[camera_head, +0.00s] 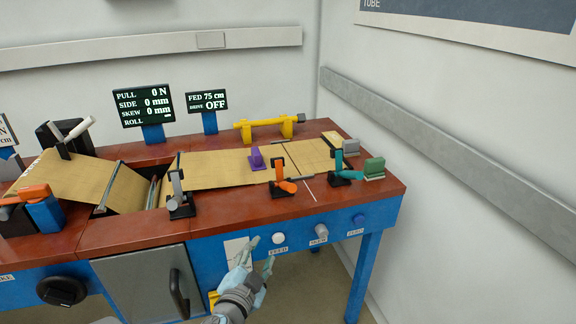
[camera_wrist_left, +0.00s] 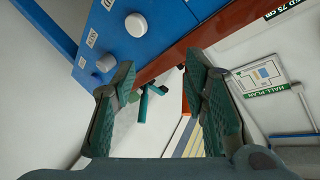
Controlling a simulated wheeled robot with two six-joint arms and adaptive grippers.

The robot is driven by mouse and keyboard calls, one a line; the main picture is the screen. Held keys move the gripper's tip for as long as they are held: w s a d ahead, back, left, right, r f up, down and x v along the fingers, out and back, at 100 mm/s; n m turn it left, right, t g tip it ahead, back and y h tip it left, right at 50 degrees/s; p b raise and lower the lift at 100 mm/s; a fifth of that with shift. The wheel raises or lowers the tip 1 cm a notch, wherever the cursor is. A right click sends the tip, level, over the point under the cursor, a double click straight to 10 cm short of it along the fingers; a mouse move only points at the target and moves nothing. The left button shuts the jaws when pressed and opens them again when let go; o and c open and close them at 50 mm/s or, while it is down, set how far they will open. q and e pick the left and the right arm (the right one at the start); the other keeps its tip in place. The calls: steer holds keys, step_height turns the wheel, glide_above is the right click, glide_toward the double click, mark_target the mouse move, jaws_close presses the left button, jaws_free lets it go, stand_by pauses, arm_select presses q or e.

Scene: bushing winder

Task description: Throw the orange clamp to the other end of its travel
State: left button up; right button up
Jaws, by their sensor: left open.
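The orange clamp (camera_head: 279,175) stands on the red-brown bench top, near its front edge and beside the tan sheet. Its orange handle (camera_head: 288,186) leans down toward the front right; its black base is under it. My left gripper (camera_head: 260,251) is in front of the bench's blue front panel, below and to the left of the orange clamp, apart from it. In the left wrist view my left gripper (camera_wrist_left: 160,68) is open, with nothing between its fingers. My right gripper is not in view.
A teal clamp (camera_head: 341,170) stands right of the orange one and a grey clamp (camera_head: 177,192) left of it. A purple block (camera_head: 256,158) sits on the sheet. A white knob (camera_head: 278,238) and a grey knob (camera_head: 321,231) stick out from the front panel.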

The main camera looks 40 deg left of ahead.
mark_target(289, 187)
arm_select(q)
step_height(289, 187, up, 10)
steer(key=w+m+t+h+p, duration=0.1)
steer(key=w+m+t+p, duration=0.1)
steer(key=w+t+p, duration=0.1)
steer(key=shift+g, duration=0.3)
steer(key=x, duration=1.3)
steer(key=shift+w+d, duration=0.3)
steer(key=shift+d, duration=0.05)
jaws_close()
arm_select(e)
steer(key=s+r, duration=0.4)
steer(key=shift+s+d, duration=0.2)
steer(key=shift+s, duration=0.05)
